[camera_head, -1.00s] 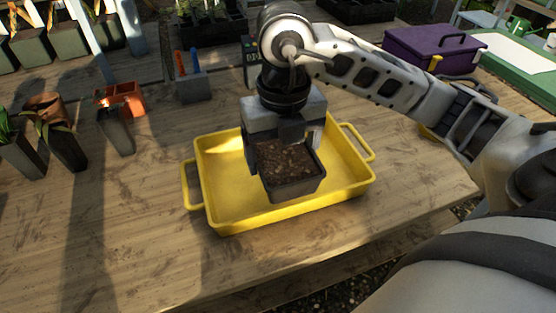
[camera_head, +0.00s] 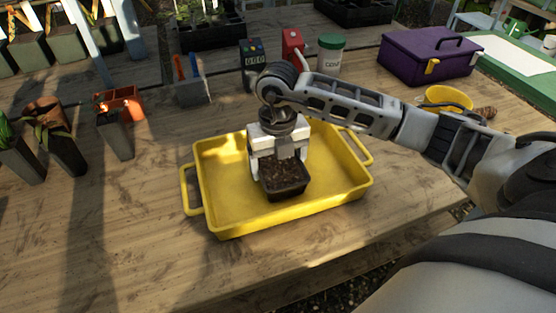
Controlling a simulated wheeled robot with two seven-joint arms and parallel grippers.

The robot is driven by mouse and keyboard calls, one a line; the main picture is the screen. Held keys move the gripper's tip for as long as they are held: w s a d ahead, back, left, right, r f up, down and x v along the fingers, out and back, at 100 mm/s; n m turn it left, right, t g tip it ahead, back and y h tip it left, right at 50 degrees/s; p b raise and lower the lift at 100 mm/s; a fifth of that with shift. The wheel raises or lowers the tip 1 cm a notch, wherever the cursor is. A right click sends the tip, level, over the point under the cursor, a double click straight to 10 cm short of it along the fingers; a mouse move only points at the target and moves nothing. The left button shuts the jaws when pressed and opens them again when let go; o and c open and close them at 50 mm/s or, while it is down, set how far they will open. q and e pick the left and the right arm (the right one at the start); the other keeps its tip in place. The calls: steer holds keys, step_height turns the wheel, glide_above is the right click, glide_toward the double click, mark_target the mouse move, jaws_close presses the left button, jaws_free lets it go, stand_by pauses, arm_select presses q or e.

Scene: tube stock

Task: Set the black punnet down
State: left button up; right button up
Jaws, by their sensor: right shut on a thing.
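The black punnet (camera_head: 287,190) is filled with brown soil and sits upright inside the walls of the yellow tray (camera_head: 225,217). It looks low, at or close to the tray floor; I cannot tell whether its base touches. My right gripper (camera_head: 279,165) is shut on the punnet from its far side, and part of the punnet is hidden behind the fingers. The tray lies on the wooden table, with bare floor to the left of the punnet. My left gripper is not in view.
A purple box (camera_head: 428,60), a yellow pot (camera_head: 448,98), a white can with a green lid (camera_head: 330,57) and a red object (camera_head: 292,45) stand farther back. Several potted plants (camera_head: 57,140) and an orange container (camera_head: 120,100) are at the left. The table's front left is clear.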

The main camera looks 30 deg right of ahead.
mark_target(278, 162)
steer(key=o, duration=1.1)
steer(key=shift+f, duration=0.1)
steer(key=shift+c, duration=0.2)
step_height(278, 162, up, 12)
steer(key=shift+r, duration=0.2)
steer(key=shift+f, duration=0.1)
